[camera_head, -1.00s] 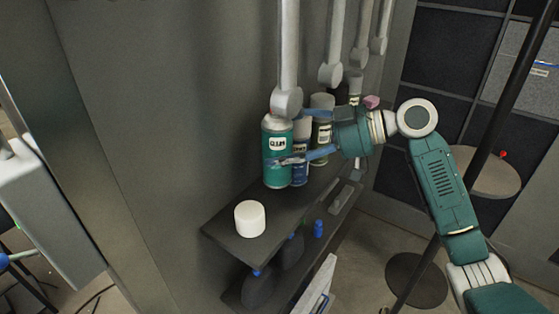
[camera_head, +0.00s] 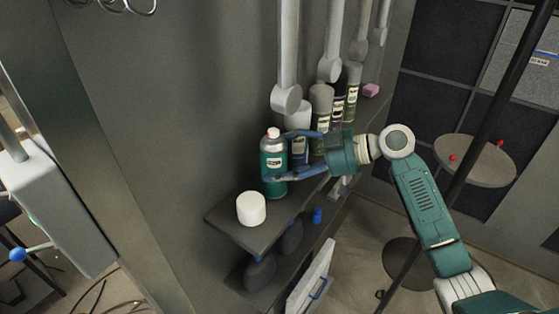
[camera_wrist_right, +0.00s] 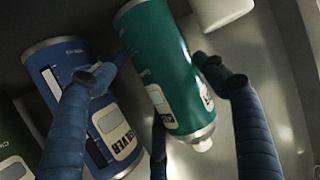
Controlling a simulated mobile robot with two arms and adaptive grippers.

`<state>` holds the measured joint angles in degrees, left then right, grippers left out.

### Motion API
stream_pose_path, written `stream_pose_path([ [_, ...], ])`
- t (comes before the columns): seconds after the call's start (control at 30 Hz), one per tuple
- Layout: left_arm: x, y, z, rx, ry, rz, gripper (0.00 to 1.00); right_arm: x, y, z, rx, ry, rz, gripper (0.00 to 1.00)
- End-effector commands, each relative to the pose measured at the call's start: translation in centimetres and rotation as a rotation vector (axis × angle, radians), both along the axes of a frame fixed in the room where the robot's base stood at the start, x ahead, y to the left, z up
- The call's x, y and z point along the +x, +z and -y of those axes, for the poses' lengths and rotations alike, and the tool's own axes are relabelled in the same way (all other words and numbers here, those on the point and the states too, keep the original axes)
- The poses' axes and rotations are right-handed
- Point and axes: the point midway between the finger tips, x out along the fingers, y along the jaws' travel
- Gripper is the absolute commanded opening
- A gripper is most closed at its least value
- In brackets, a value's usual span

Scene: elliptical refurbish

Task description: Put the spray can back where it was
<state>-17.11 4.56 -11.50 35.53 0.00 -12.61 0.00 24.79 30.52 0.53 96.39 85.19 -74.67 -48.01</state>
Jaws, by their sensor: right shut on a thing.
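My left gripper is not in view.
The dark shelf (camera_head: 232,226) holds a white cylinder (camera_head: 251,208) near its front end. A blue can (camera_head: 299,143) and several other cans stand behind the teal one. White vertical pipes (camera_head: 288,60) hang just above the cans. A pink block (camera_head: 371,90) lies farther back.

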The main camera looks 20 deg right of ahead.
Motion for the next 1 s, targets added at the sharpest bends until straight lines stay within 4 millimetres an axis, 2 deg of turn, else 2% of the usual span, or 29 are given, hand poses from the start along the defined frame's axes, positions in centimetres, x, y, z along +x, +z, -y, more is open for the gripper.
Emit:
stream_pose_path([
  [0.03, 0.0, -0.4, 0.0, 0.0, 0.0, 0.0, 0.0, 0.0, -0.2, 0.0, 0.001, 0.0, 0.002, 0.39],
  [0.07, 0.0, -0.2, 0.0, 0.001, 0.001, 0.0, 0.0, 0.0, -0.2, 0.0, 0.0, 0.0, 0.0, 0.77],
  [0.13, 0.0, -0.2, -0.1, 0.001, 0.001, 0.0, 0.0, 0.0, -0.1, 0.0, 0.0, 0.0, 0.0, 0.9],
  [0.53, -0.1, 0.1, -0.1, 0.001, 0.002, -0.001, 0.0, -0.1, 0.2, 0.2, 0.0, -0.001, 0.0, 0.9],
  [0.67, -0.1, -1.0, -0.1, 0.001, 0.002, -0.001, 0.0, -1.0, 0.5, 1.8, -0.004, -0.002, 0.001, 0.9],
  [1.0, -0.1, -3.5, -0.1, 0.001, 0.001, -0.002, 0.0, -4.4, 3.1, 7.5, -0.004, -0.001, 0.001, 0.9],
])
